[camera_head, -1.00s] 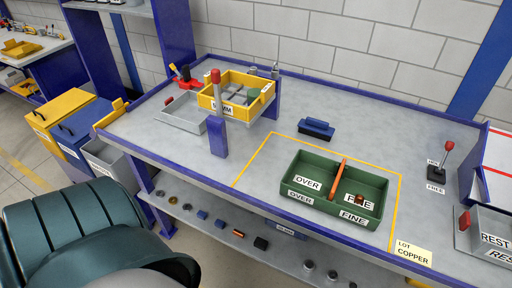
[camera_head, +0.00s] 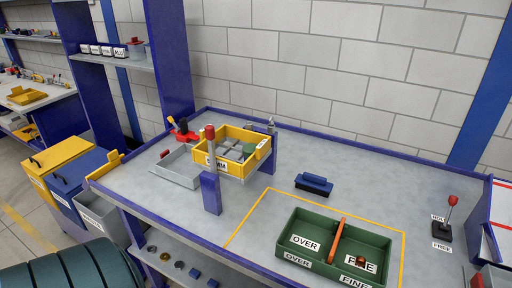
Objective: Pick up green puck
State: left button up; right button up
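A small green piece (camera_head: 249,148) shows among grey pieces inside the yellow sieve box (camera_head: 219,161), on its right side. It may be the green puck, but it is too small and partly covered to be sure. The box is raised above the bench beside a blue post (camera_head: 210,193) with a red-topped lever (camera_head: 210,133). Neither of my grippers is in view.
A grey tray (camera_head: 172,170) sits left of the yellow box. A green two-part tray (camera_head: 288,247) holds a copper piece (camera_head: 360,261) in its FINE side. A dark blue block (camera_head: 314,184) lies behind it. A red-knobbed lever (camera_head: 452,201) stands right.

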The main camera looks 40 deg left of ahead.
aim_at(248, 149)
jog(key=i, duration=0.3)
jog(key=j+u, duration=0.1)
jog(key=u, duration=1.45)
